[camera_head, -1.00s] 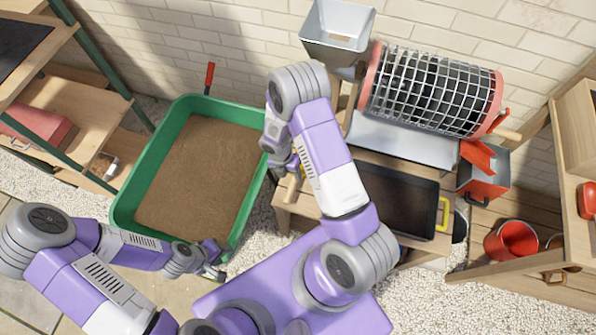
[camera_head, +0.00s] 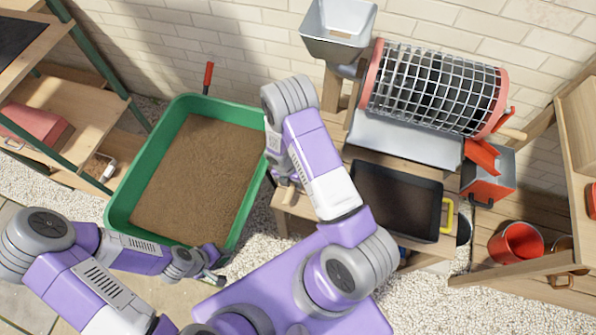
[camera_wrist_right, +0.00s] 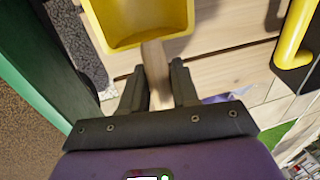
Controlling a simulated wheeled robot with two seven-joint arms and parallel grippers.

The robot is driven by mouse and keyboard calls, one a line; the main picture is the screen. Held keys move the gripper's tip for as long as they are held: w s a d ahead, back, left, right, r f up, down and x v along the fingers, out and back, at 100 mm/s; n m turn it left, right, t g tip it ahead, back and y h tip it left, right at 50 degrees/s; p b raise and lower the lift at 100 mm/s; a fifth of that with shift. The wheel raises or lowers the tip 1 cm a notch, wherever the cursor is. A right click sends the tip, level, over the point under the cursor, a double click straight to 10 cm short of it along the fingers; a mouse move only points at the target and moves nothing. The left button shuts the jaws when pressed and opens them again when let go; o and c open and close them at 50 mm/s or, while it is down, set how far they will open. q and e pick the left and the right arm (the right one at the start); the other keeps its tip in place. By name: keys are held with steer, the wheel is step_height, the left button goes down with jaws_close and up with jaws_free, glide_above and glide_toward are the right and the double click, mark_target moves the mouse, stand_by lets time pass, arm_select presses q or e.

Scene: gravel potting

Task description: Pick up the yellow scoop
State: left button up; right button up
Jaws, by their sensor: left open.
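The yellow scoop (camera_wrist_right: 140,22) shows in the right wrist view, at the top, on pale wooden boards. Its wooden handle (camera_wrist_right: 157,75) runs down between the two dark fingers of my right gripper (camera_wrist_right: 158,72). The fingers stand close on either side of the handle; I cannot tell if they press on it. In the head view my right gripper (camera_head: 281,172) is at the left edge of the wooden bench, and the scoop's bowl is hidden by my arm. My left gripper (camera_head: 215,278) is open and empty near the front right corner of the green trough.
The green trough (camera_head: 146,163) of brown soil stands left of the bench. A black tray (camera_head: 400,203) with a yellow handle (camera_head: 447,215) is on the bench. A mesh drum (camera_head: 432,88) and a metal hopper (camera_head: 338,25) stand behind. A red bucket (camera_head: 516,243) is at right.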

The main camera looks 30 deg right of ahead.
jaws_close()
arm_select(q)
step_height(320, 180, up, 4)
steer(key=p, duration=0.3)
steer(key=shift+f+p, duration=0.2)
steer(key=shift+p, duration=0.1)
arm_select(e)
step_height(320, 180, up, 10)
steer(key=shift+r, duration=0.1)
